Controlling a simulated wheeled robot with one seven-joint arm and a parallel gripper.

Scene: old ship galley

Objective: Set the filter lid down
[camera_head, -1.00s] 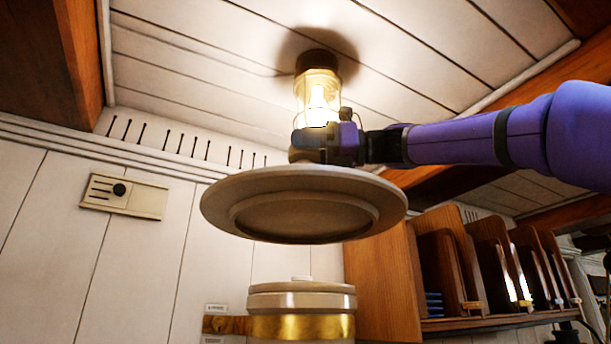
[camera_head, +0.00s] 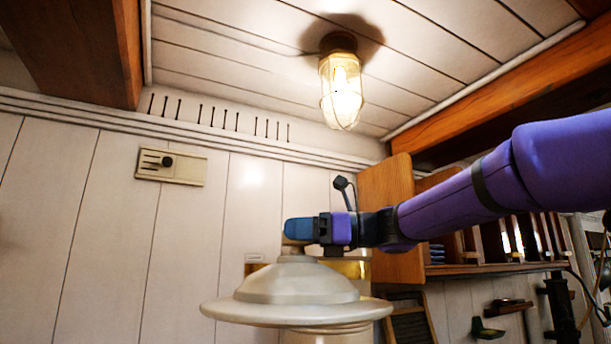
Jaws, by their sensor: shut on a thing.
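The filter lid (camera_head: 295,293) is a pale, wide-brimmed disc with a domed middle and a knob on top. It is low in the middle of the head view and looks about level. My gripper (camera_head: 297,236) is shut on the lid's knob from the right side. The pale filter body with its gold band (camera_head: 350,268) is mostly hidden behind the lid and gripper. A little of it shows below the brim. I cannot tell whether the lid touches anything beneath it.
A lit caged lamp (camera_head: 341,90) hangs from the plank ceiling above. A wooden shelf with dividers (camera_head: 500,268) is at the right, behind my arm.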

